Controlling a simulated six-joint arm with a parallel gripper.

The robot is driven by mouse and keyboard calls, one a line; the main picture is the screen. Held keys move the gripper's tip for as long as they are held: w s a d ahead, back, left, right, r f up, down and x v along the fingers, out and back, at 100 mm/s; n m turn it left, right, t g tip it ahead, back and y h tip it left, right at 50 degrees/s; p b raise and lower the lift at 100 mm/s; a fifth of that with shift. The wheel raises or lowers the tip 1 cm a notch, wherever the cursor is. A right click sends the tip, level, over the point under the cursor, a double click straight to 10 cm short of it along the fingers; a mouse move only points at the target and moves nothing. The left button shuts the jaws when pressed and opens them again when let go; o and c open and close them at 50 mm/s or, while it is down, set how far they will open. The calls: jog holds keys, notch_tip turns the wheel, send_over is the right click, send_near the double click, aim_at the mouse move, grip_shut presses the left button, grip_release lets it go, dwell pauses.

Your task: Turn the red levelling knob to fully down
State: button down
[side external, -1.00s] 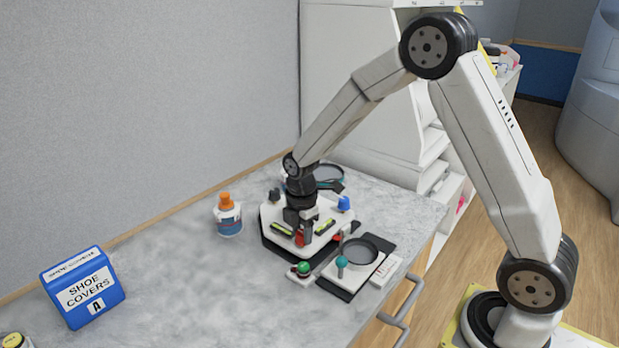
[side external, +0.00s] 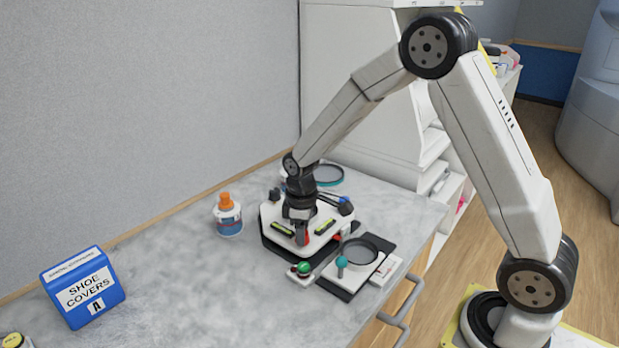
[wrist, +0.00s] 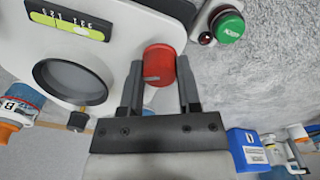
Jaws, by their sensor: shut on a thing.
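The red levelling knob (wrist: 160,62) sits between the two dark fingers of my gripper (wrist: 160,82) in the wrist view. The fingers are shut on its sides, and a pale mark shows on the knob's face. In the side external view my gripper (side external: 302,232) points down at the front corner of the white levelling plate (side external: 268,218), and the fingers partly hide the red knob.
A panel with a green button (side external: 304,267) and a stand with a teal knob and dark dish (side external: 361,250) sit close in front. An orange-capped bottle (side external: 229,219) stands left of the plate. A blue shoe-cover box (side external: 83,289) is farther left, with clear worktop between.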

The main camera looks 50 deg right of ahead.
jog(key=m, duration=1.3)
jog(key=shift+m, duration=0.4)
jog(key=m, duration=1.2)
jog(key=shift+m, duration=0.4)
jog(key=shift+c, duration=1.5)
grip_release()
jog(key=shift+r, duration=0.15)
jog(key=shift+r, duration=3.8)
